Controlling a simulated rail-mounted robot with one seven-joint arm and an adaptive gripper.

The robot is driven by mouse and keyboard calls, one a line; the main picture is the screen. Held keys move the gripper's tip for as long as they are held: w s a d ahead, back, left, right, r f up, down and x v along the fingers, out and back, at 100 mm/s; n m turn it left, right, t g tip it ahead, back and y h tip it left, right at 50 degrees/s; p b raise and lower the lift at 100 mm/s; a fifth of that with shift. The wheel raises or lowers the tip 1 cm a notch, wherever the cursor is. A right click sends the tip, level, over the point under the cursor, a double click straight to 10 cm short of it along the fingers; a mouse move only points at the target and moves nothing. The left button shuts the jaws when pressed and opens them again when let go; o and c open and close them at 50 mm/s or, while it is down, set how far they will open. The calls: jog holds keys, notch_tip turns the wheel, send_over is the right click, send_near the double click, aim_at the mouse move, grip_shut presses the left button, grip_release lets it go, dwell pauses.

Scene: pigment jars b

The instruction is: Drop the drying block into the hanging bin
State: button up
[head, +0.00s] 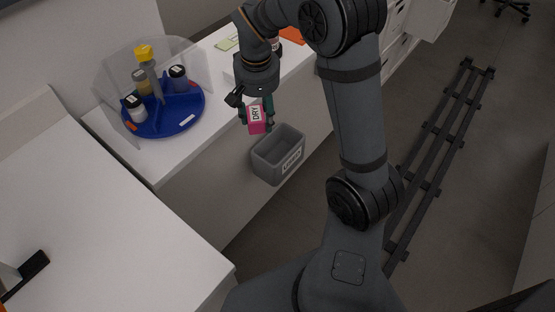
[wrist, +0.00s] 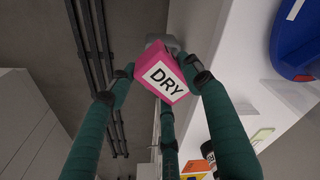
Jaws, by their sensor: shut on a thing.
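The drying block is a pink block (head: 256,120) with a white label reading DRY. My gripper (head: 256,115) is shut on it, with a green finger on each side. In the wrist view the block (wrist: 163,77) sits between the two dark fingertips. The hanging bin (head: 277,155) is a grey open-topped box with a white label, hung on the side of the white counter. In the head view the block shows just above and left of the bin's back rim. In the wrist view a grey piece, likely the bin, shows behind the block, mostly hidden.
A blue round tray (head: 175,122) with several jars and a clear shield stands on the white counter left of my gripper. Another white worktop (head: 110,240) fills the lower left. Dark rails (head: 440,150) run along the floor at right.

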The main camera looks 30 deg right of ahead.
jog(key=w+d+f+m+b, duration=0.1)
jog(key=w+d+f+b, duration=0.1)
jog(key=d+f, duration=0.2)
jog(key=w+d+f+b, duration=0.3)
jog(key=d+f, duration=0.1)
jog(key=f, duration=0.5)
jog(key=w+d+f+m+b, duration=0.1)
jog(key=w+d+f+b, duration=0.1)
jog(key=d+f, duration=0.2)
notch_tip(320, 180, down, 2)
jog(key=shift+w+d+f+m, duration=0.2)
jog(key=shift+w+m, duration=0.05)
jog(key=shift+m, duration=0.05)
jog(key=o, duration=1.2)
jog(key=shift+o, duration=0.2)
jog(key=shift+r, duration=0.1)
notch_tip(320, 180, up, 12)
jog(key=s, duration=0.1)
jog(key=shift+s+a, duration=0.15)
jog(key=shift+a, duration=0.25)
